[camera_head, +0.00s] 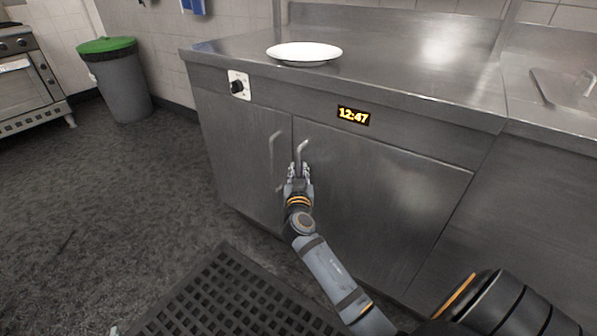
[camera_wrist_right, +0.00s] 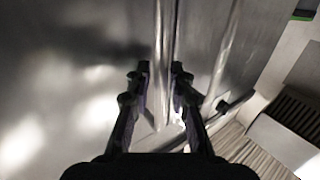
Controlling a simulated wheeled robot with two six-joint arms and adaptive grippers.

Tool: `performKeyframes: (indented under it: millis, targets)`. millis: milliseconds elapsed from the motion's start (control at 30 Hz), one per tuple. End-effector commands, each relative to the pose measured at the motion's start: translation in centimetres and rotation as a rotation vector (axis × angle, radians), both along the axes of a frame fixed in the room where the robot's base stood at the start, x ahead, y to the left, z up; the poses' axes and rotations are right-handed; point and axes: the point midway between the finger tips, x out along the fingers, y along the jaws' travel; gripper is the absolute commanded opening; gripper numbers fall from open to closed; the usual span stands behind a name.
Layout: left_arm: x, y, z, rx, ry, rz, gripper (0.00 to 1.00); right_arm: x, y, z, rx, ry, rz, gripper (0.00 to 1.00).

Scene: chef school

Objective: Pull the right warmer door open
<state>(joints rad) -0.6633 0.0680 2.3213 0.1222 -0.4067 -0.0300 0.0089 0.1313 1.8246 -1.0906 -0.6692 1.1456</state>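The right warmer door (camera_head: 390,195) is a flat steel panel under the counter and looks shut, flush with the cabinet front. Its upright bar handle (camera_head: 302,148) is near its left edge. My right gripper (camera_head: 299,170) is at this handle, with its fingers on the handle's lower part. In the right wrist view, the handle (camera_wrist_right: 164,30) runs between the two fingertips (camera_wrist_right: 160,70) of this gripper, very close to both; whether they press on it cannot be told.
The left warmer door (camera_head: 238,150) has its own handle (camera_head: 274,150) close beside my gripper. Above are a knob (camera_head: 238,86), a clock display (camera_head: 353,116) and a white plate (camera_head: 304,52) on the counter. A black floor mat (camera_head: 225,300) lies in front; a green-lidded bin (camera_head: 121,88) stands far left.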

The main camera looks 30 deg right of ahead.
Motion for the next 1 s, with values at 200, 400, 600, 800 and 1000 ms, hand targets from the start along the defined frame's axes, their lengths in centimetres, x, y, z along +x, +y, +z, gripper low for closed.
performKeyframes:
  millis: [200,400,600,800,1000]
  targets:
    - [-0.01,0.0,0.0,0.001,0.0,0.0,0.4,-0.03,0.03,0.0,0.0,0.0,0.0,0.01]
    - [-0.01,0.0,0.0,0.001,0.001,0.0,0.4,-0.04,0.04,-0.01,0.0,0.0,0.0,0.0]
    - [-0.01,0.0,0.0,0.001,0.001,0.0,0.4,-0.04,0.04,-0.02,0.0,0.0,0.0,0.0]
    - [-0.01,0.0,-0.01,0.001,0.001,0.0,0.4,-0.06,0.02,-0.04,-0.001,0.001,-0.001,0.0]
    - [0.02,0.01,0.02,0.001,-0.002,0.0,0.4,0.05,0.18,-0.11,0.0,0.002,0.004,0.0]
